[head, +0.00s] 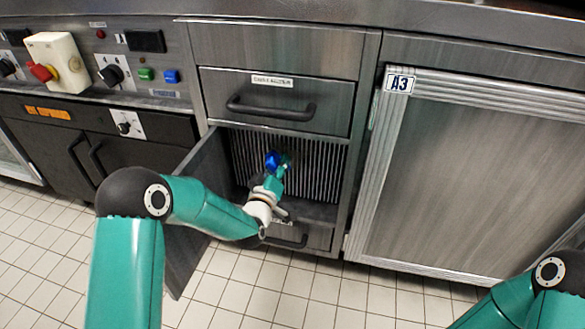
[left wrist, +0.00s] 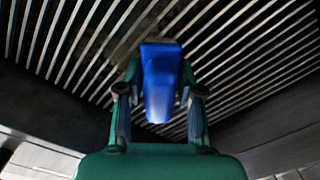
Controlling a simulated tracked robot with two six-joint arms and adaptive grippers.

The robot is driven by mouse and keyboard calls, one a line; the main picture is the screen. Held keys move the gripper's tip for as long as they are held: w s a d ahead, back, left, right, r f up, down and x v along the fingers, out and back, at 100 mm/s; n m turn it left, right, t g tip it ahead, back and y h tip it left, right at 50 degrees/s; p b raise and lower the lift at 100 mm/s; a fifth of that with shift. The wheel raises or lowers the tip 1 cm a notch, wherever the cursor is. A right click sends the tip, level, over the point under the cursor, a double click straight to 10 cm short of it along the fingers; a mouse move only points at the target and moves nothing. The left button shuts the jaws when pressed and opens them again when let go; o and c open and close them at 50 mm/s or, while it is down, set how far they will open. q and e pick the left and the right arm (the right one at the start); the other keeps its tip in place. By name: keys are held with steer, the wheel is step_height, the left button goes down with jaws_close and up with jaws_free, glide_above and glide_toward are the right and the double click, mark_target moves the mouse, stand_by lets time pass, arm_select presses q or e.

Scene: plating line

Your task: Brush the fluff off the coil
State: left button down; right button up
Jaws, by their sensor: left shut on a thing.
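The coil (head: 318,165) is a bank of upright metal fins in an open bay under the counter. It also fills the upper part of the left wrist view (left wrist: 240,50). A darker greyish patch, perhaps fluff (left wrist: 125,35), lies on the fins at the upper left in that view. My left gripper (head: 279,172) is inside the bay, shut on a blue brush (head: 272,160). The brush also shows between the fingers in the left wrist view (left wrist: 160,80), in front of the fins. Whether it touches them I cannot tell. My right gripper is out of view; only part of its arm shows.
An open door (head: 205,165) hangs at the bay's left side. A drawer (head: 275,105) with a dark handle is above the bay. A closed A3 door (head: 470,170) is on the right. A control panel (head: 140,70) with a red switch is at the upper left.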

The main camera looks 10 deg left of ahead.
mark_target(266, 158)
arm_select(q)
steer(key=shift+a, duration=1.7)
steer(key=shift+w+r, duration=0.15)
steer(key=shift+r, duration=0.6)
steer(key=shift+d+r, duration=0.15)
steer(key=shift+d, duration=0.95)
steer(key=shift+s+d+f, duration=0.1)
steer(key=shift+s+d, duration=0.05)
steer(key=shift+d, duration=0.9)
steer(key=shift+s+d+f, duration=0.1)
steer(key=shift+s+d, duration=0.05)
steer(key=shift+d, duration=4.05)
steer(key=shift+w+r, duration=0.15)
steer(key=shift+r, duration=0.7)
steer(key=shift+a+r, duration=0.1)
steer(key=shift+a, duration=1.1)
steer(key=shift+a+f, duration=0.15)
steer(key=shift+a, duration=0.95)
steer(key=shift+a+f, duration=0.1)
steer(key=shift+a, duration=0.95)
